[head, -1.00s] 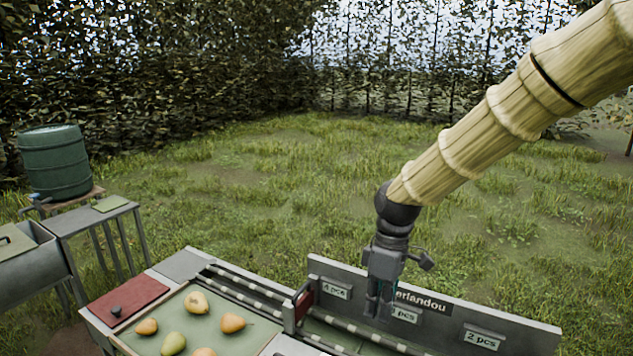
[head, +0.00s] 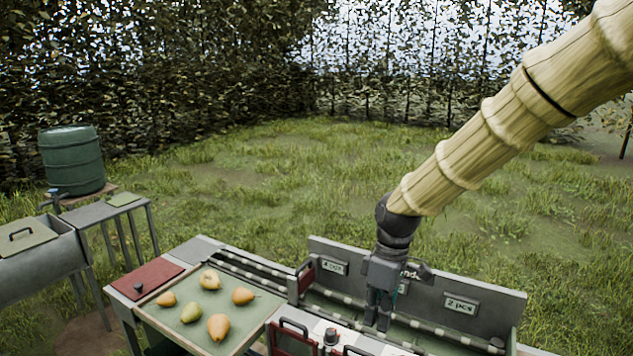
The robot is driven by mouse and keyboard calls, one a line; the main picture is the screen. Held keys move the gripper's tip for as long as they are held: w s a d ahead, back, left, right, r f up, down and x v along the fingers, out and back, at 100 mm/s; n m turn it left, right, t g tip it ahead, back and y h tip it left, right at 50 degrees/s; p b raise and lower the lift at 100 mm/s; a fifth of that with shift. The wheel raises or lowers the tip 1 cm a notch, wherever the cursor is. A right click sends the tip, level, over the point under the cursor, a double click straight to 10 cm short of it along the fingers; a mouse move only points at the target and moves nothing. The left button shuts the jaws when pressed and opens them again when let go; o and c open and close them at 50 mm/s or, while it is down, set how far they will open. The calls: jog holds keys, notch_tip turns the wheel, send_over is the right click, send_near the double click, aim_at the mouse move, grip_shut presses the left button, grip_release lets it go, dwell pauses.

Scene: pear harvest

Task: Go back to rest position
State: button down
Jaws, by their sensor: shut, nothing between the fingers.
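My gripper (head: 377,318) is shut and empty. It points down in front of the grey back panel (head: 420,274) of the sorting table, over the rail channel, and hides part of the panel's lettering. I cannot tell whether it touches anything below. My arm, in pale bamboo-like segments, comes in from the upper right. Several yellow and greenish pears (head: 218,326) lie apart from each other on the green tray (head: 248,320) at the left of the table.
A red lid (head: 148,278) with a dark knob is left of the tray. A red-framed gate (head: 303,280) stands at the channel. A green barrel (head: 72,162), a grey side table (head: 92,213) and a metal sink (head: 40,262) stand at left. Open grass lies behind, up to a hedge.

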jog(key=s+d+f+m, duration=0.1)
jog(key=s+f+m, duration=0.15)
jog(key=f, duration=0.95)
jog(key=s+f+m, duration=0.2)
jog(key=s+f, duration=0.2)
jog(key=f, duration=0.7)
jog(key=s+d+f+m+t+h, duration=0.1)
jog(key=s+d+f+m, duration=0.35)
jog(key=s+f, duration=0.7)
jog(key=s+d+f+m+t, duration=0.1)
jog(key=s+d+f+m, duration=0.2)
jog(key=s+d+f, duration=0.75)
jog(key=s+a+f+b, duration=0.3)
jog(key=a+f+b, duration=0.2)
jog(key=b, duration=0.5)
notch_tip(320, 180, down, 3)
jog(key=shift+a+r, duration=0.2)
jog(key=shift+a, duration=0.15)
